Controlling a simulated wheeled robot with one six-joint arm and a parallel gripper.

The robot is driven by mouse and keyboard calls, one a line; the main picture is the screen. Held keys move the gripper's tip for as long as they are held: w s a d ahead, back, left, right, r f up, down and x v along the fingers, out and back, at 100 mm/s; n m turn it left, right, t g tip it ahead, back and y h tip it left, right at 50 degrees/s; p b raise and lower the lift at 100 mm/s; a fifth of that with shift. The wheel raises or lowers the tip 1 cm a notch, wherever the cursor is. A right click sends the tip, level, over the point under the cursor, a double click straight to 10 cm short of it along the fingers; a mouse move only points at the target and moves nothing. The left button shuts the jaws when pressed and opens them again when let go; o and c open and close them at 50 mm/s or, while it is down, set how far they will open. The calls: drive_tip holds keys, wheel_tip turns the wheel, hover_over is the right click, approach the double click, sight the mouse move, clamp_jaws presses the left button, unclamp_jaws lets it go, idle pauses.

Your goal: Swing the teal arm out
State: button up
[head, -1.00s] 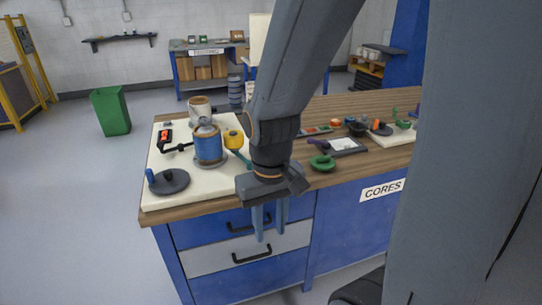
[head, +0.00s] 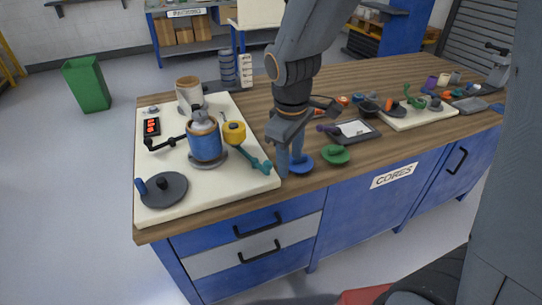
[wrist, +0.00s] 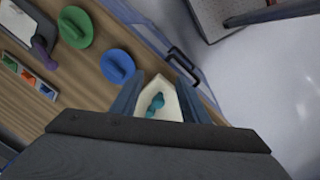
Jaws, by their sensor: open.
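The teal arm (head: 252,159) lies on the cream board (head: 158,205) near its right edge. It runs from beside the yellow roller (head: 234,133) toward the board's front right corner. My gripper (head: 288,170) points down just right of the teal arm's end, apart from it as far as I can tell. In the wrist view my gripper (wrist: 158,98) is open and empty. The teal end (wrist: 155,104) shows in the gap between the fingers, beyond them. The rest of the teal arm is hidden in that view.
A blue spool (head: 204,144) stands left of the yellow roller. A dark crank disc (head: 165,192) sits at the board's front left. A blue disc (head: 303,164) and a green disc (head: 336,155) lie right of my gripper. A clipboard (head: 355,131) lies beyond.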

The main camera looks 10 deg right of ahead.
sight(267, 162)
drive_tip(key=w+a+r+n+p, duration=0.1)
drive_tip(key=w+a+r+n, duration=0.1)
drive_tip(key=w+a+n, duration=0.3)
drive_tip(key=shift+m+t, duration=0.3)
drive_tip(key=shift+s+a+f+p, duration=0.1)
drive_tip(key=shift+f+p, duration=0.05)
drive_tip(key=shift+f, duration=1.85)
drive_tip(key=shift+s+a+f+p, duration=0.1)
drive_tip(key=shift+f+p, duration=0.05)
drive_tip(key=shift+f, duration=1.8)
clamp_jaws()
